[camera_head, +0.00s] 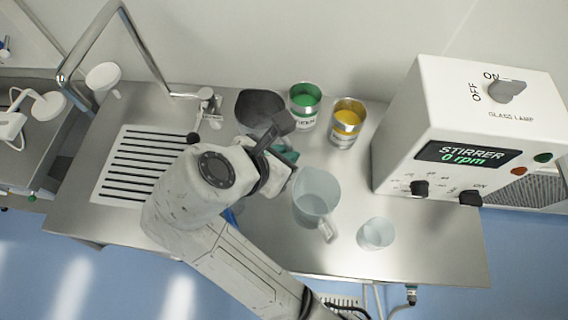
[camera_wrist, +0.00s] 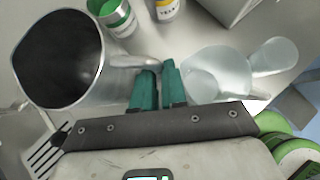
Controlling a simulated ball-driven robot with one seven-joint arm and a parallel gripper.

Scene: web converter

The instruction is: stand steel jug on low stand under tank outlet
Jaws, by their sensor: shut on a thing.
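The steel jug (camera_head: 257,108), open at the top with a dark inside, is at the back middle of the steel bench, partly hidden by my arm. In the wrist view the jug (camera_wrist: 60,62) fills the upper left, with its handle pointing right to my fingers. My gripper (camera_head: 287,154) has green fingers, which also show in the wrist view (camera_wrist: 158,82). They are shut on the jug's handle. The jug looks upright; I cannot tell whether its base touches the bench. I cannot make out the low stand or tank outlet.
A clear jug (camera_head: 316,194) stands close right of my gripper, with a small clear beaker (camera_head: 375,234) beyond. A green tin (camera_head: 304,104) and a yellow tin (camera_head: 347,123) stand behind. A stirrer box (camera_head: 455,140) is at right, a slotted drain plate (camera_head: 135,160) at left.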

